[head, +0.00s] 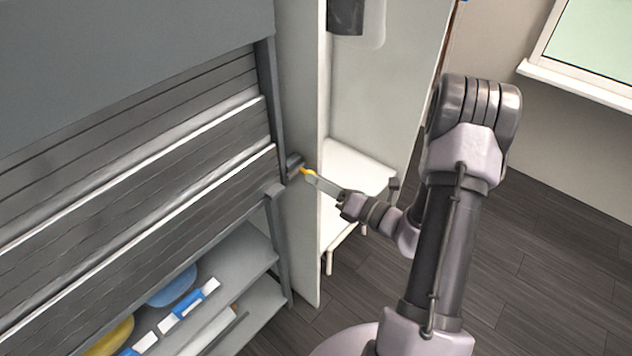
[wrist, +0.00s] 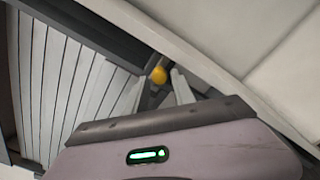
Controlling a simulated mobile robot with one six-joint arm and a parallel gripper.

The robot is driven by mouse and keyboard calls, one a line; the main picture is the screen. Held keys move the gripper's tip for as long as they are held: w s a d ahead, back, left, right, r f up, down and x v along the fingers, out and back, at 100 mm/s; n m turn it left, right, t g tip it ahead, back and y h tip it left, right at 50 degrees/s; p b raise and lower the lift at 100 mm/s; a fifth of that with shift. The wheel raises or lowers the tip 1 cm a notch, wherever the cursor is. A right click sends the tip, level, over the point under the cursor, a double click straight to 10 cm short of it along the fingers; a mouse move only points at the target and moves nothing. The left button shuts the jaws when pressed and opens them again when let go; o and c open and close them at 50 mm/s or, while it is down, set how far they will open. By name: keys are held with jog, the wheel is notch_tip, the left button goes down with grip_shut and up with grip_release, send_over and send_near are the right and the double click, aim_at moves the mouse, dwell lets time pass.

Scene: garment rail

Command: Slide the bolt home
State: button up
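The bolt (head: 294,164) is a dark grey fitting at the right edge of the slatted shutter (head: 140,190), beside the upright post. Its yellow knob (head: 306,171) faces my gripper (head: 315,179), whose fingertips are right at it. The wrist view shows the knob (wrist: 158,75) in the gap between the two pale fingers of my gripper (wrist: 157,88), near their tips. The fingers stand apart, and I see no clear contact with the knob. How far the bolt reaches into the post is hidden.
The shutter hangs part way down over shelves (head: 245,255) holding a blue item (head: 172,286) and a yellow item (head: 110,338). A pale panel (head: 300,240) and a white bench (head: 350,165) stand close behind my gripper. Dark floor (head: 550,270) at right is clear.

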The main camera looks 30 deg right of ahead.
jog(key=shift+x, duration=0.8)
grip_shut()
dwell(0.9)
